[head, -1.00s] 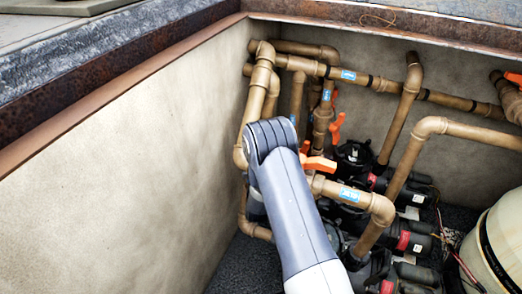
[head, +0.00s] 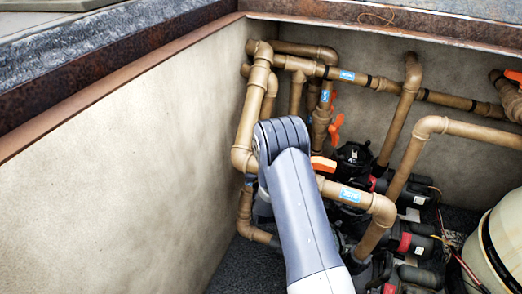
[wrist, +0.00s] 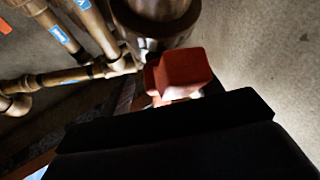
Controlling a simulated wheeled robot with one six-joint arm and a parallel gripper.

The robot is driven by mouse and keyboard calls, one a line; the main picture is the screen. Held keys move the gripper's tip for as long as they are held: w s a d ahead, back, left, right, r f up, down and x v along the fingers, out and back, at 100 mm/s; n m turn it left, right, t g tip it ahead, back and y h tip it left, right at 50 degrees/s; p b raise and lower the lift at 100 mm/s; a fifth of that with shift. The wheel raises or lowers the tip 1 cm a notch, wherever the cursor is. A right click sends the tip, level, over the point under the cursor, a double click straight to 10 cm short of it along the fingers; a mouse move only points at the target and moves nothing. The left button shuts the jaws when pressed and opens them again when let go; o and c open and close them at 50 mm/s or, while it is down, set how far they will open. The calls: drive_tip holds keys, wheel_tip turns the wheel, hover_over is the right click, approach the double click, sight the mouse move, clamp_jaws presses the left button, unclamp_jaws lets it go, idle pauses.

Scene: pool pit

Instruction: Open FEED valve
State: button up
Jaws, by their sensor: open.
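Orange valve handles sit on the brown pipework: one (head: 335,129) on an upright pipe, and another (head: 322,164) partly hidden behind my arm. Blue labels (head: 349,194) mark the pipes, but I cannot read which one says FEED. In the wrist view a red-orange handle (wrist: 180,72) sits close in front of my gripper (wrist: 165,122), below a thick brown valve body (wrist: 158,30). My gripper shows there as a dark shape with its jaws open. I cannot tell whether it touches the handle. In the head view my arm hides the gripper.
A pale pit wall (head: 120,150) stands on the left, with a rusty rim (head: 110,85) above it. Black pumps (head: 355,158) and more pipes (head: 430,127) crowd the right side. A cream tank (head: 500,240) stands at the lower right. Dark gravel floor shows between them.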

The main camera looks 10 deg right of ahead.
drive_tip(key=p+v, duration=0.1)
drive_tip(key=v, duration=1)
drive_tip(key=shift+p, duration=0.4)
drive_tip(key=shift+r, duration=0.1)
drive_tip(key=b+x, duration=0.1)
drive_tip(key=x, duration=1)
drive_tip(key=shift+w+a+r, duration=0.1)
drive_tip(key=shift+a, duration=0.05)
drive_tip(key=shift+a+m+h, duration=0.1)
drive_tip(key=shift+m+h, duration=0.5)
drive_tip(key=shift+m, duration=0.1)
drive_tip(key=shift+m+g+h+p, duration=0.4)
drive_tip(key=shift+m+h+p, duration=0.3)
drive_tip(key=shift+m, duration=0.2)
drive_tip(key=shift+f+b, duration=0.2)
drive_tip(key=shift+b, duration=0.2)
